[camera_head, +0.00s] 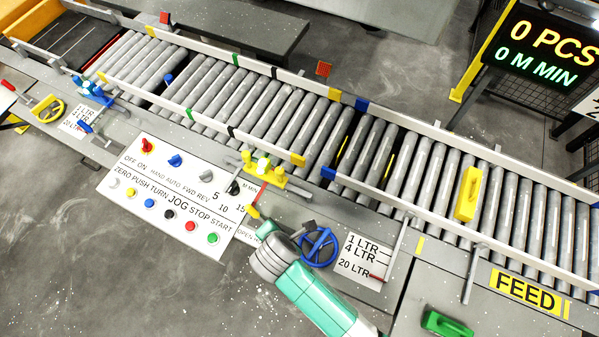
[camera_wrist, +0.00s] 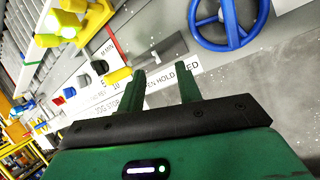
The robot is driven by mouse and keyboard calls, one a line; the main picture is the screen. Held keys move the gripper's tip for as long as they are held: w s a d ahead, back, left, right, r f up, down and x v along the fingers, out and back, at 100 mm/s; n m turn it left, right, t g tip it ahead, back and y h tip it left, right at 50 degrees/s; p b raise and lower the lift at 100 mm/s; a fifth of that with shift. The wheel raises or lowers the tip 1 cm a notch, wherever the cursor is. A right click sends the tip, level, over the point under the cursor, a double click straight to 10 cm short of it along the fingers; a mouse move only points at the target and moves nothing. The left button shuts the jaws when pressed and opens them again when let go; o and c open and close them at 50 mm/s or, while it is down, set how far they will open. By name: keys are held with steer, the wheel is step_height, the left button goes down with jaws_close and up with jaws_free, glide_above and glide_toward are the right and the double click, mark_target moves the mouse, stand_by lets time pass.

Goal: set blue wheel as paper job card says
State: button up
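The blue wheel (camera_head: 318,245) is mounted on the conveyor's near side. It also shows at the top of the wrist view (camera_wrist: 230,25), partly cut off. Right of it in the head view is a white scale plate (camera_head: 358,252) reading 1, 4 and 20 LTR, with a red pointer (camera_head: 377,278) by the 20 LTR line. My gripper (camera_wrist: 163,82) has its two dark green fingers apart with nothing between them. It is beside the wheel, left of it in the wrist view, not touching it. I cannot make out a paper job card.
A button panel (camera_head: 180,190) lies left of the wheel. A yellow valve-like fitting (camera_head: 264,168) and a yellow knob (camera_wrist: 118,75) are close to my gripper. The roller conveyor (camera_head: 285,112) runs behind. A yellow wheel (camera_head: 47,108) with another scale is far left.

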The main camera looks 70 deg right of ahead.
mark_target(318, 244)
steer(key=s+g+p, duration=0.1)
steer(key=s, duration=0.2)
steer(key=s+n+g+p, duration=0.1)
steer(key=s, duration=0.2)
steer(key=s+g+y+p, duration=0.1)
steer(key=s, duration=0.2)
steer(key=shift+a+f+n, duration=0.25)
steer(key=shift+n, duration=0.15)
steer(key=shift+s+f, duration=0.1)
steer(key=shift+f, duration=0.1)
steer(key=b+x, duration=0.1)
steer(key=x, duration=0.6)
steer(key=shift+d+f, duration=0.15)
steer(key=shift+f, duration=0.2)
jaws_close()
